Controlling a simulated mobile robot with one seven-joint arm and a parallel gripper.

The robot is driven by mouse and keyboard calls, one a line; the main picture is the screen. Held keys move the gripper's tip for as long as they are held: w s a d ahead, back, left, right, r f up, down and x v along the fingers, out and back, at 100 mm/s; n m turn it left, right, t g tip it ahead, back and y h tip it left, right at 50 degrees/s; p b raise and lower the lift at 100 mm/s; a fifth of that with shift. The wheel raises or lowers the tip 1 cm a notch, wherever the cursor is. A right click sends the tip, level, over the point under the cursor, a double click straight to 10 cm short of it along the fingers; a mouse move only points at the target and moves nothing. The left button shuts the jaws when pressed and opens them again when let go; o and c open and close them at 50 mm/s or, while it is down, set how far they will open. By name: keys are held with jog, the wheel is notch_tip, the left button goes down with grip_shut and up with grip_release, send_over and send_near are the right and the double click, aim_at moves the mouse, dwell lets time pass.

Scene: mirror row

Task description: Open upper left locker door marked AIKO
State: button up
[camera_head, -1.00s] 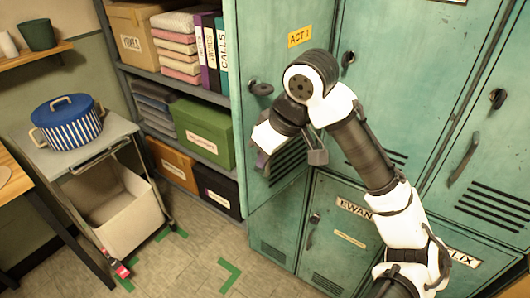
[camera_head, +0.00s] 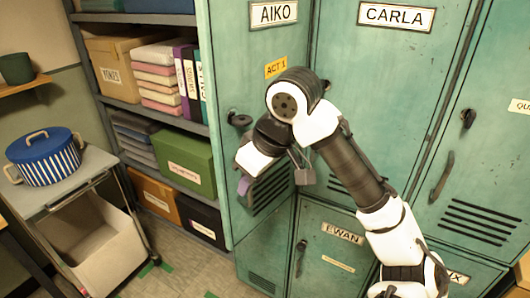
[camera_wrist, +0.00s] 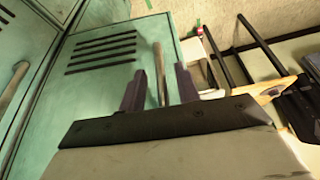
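The green upper left locker door (camera_head: 232,62) carries the AIKO label (camera_head: 273,14) and an ACT 1 tag. A dark knob (camera_head: 238,118) sits near that edge. My gripper (camera_head: 243,186) is low on the door, left of its vent slots. In the wrist view, my gripper (camera_wrist: 160,86) is open, with a vertical bar handle (camera_wrist: 158,66) between its two fingers and gaps showing beside it. The head view hides the handle behind my gripper.
The CARLA door (camera_head: 400,75) and EWAN door (camera_head: 335,262) adjoin at right and below. A shelf with boxes and a green bin (camera_head: 186,160) is at left. A trolley (camera_head: 70,183) with a striped blue pot (camera_head: 45,160) stands further left. Some floor shows between.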

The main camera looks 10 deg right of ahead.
jog(key=b+v, duration=0.1)
jog(key=v, duration=1)
jog(key=shift+r, duration=0.25)
jog(key=shift+s+d+f, duration=0.1)
jog(key=shift+s, duration=0.05)
